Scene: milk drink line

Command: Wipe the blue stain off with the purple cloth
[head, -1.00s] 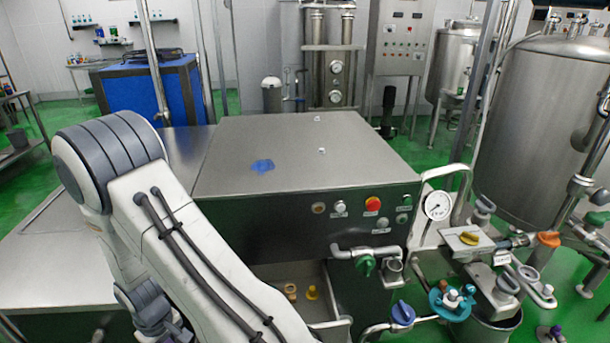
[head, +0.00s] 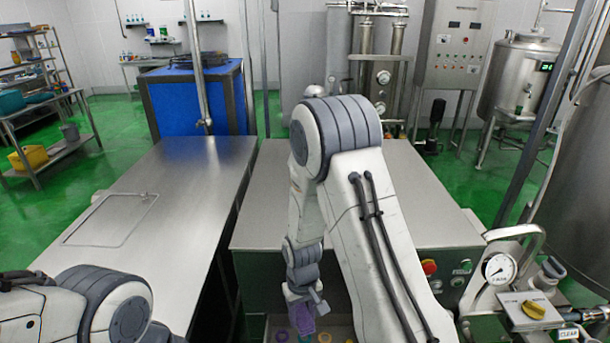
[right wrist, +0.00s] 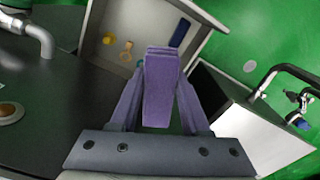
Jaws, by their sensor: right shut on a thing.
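The purple cloth (right wrist: 162,88) is a folded, narrow strip between the fingers of my right gripper (right wrist: 160,105). The right gripper is shut on it. In the head view the cloth (head: 302,318) shows small and low, at the end of my right arm, in front of the steel cabinet (head: 420,205). The right gripper hangs there over an open bin. The blue stain is not visible now. Earlier it showed on the cabinet top, and my right arm covers that part now. Part of my left arm shows at lower left, but its gripper is out of view.
The open bin (right wrist: 97,47) holds small yellow and tan items and a dark blue one. A bare steel table (head: 175,190) stands left of the cabinet. A red button (head: 429,267), a gauge (head: 498,268) and piping are at the cabinet's front and right.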

